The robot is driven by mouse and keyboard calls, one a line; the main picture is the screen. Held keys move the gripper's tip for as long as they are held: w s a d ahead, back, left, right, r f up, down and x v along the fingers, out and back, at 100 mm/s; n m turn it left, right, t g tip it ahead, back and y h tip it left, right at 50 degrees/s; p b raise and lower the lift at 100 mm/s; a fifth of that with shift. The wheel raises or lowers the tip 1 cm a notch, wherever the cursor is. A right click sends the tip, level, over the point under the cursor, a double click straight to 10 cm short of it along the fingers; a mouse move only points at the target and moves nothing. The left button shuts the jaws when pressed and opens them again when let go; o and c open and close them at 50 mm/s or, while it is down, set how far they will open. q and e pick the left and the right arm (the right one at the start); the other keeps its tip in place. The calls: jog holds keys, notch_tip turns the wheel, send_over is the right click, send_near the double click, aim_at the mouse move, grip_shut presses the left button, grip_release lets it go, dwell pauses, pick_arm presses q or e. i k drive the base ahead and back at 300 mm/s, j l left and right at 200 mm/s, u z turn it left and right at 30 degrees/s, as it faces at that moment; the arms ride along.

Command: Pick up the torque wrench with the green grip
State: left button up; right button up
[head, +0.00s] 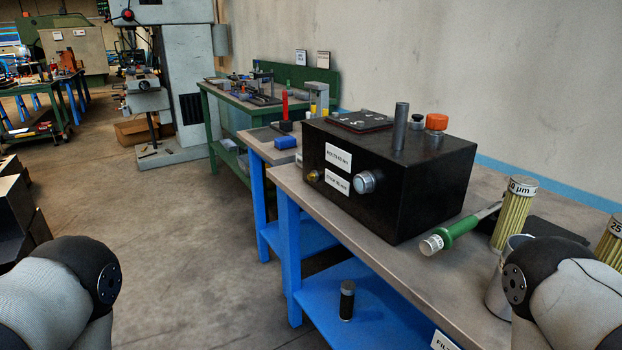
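The torque wrench with the green grip (452,233) lies on the near workbench top, in front of the right side of a black box. Its grip points toward the bench's front edge, with a pale, marked end cap. Its metal shaft (489,211) runs back and right toward a yellow pleated filter, and its far end is not clearly visible. Neither of my grippers is in view. Only links of my arms show at the lower left and lower right, well apart from the wrench.
The black box (390,185) stands beside the wrench on the blue-legged workbench (350,228). Right of it are the yellow filter (514,215) and a metal cup (500,285). A dark cylinder (347,300) stands on the lower shelf. The floor (190,260) at left is clear.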

aim_at(448, 235)
jog(key=k+l+z, duration=0.15)
jog(key=z, duration=0.55)
